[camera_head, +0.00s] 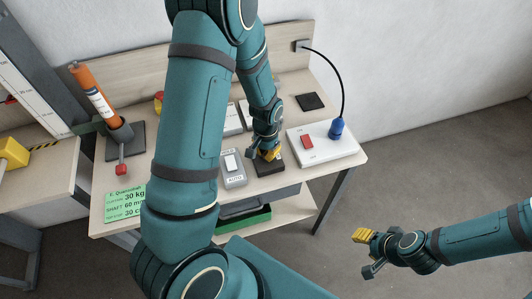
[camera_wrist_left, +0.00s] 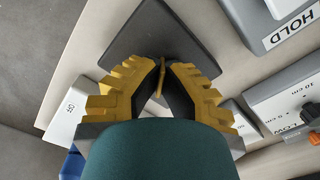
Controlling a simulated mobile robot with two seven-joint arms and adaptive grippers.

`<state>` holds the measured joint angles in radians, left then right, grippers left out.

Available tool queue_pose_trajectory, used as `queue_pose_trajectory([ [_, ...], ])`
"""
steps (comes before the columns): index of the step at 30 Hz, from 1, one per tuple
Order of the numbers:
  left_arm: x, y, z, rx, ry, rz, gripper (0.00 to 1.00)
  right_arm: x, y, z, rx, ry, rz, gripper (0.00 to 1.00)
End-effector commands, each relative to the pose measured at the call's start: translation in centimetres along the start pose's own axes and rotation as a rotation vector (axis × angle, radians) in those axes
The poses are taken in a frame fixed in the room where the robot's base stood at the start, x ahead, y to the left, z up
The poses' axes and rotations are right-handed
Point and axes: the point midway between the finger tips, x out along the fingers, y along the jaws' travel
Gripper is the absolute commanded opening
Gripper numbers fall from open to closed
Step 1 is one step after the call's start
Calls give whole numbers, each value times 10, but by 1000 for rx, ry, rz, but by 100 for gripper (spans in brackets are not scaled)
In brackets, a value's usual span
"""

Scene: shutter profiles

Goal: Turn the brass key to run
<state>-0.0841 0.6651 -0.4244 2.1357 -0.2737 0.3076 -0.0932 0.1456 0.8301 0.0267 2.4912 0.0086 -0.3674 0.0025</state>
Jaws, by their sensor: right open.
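The brass key (camera_wrist_left: 161,72) stands on a dark square plate (camera_wrist_left: 150,35) in the left wrist view. In the head view this plate (camera_head: 265,169) lies near the table's front edge, and the key is hidden by my gripper. My left gripper (camera_wrist_left: 165,65) has its yellow-backed fingers closed in on the key, one on each side, with the dark pads against it. In the head view my left gripper (camera_head: 270,154) points down at the plate. My right gripper (camera_head: 367,254) is open and empty, out over the floor at the lower right.
A white box (camera_head: 330,148) with a red switch and a blue plug (camera_head: 337,128) stands right of the plate. A grey switch box (camera_head: 234,168) is to its left. A green label (camera_head: 124,204), an orange cylinder (camera_head: 93,90) and a green tray (camera_head: 243,220) are further off.

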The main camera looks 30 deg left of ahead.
Motion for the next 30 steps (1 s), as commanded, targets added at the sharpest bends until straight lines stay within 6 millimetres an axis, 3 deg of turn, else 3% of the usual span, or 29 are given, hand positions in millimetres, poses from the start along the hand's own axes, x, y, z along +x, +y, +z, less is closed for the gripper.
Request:
queue_pose_trajectory([
  [15, 1, 0, 1, 438, -3, 2, 0, 15, 5, 2, 0, 0, 3, 47],
  [30, 1, 0, 1, 612, -4, 2, 0, 18, 6, 2, 0, 0, 4, 47],
])
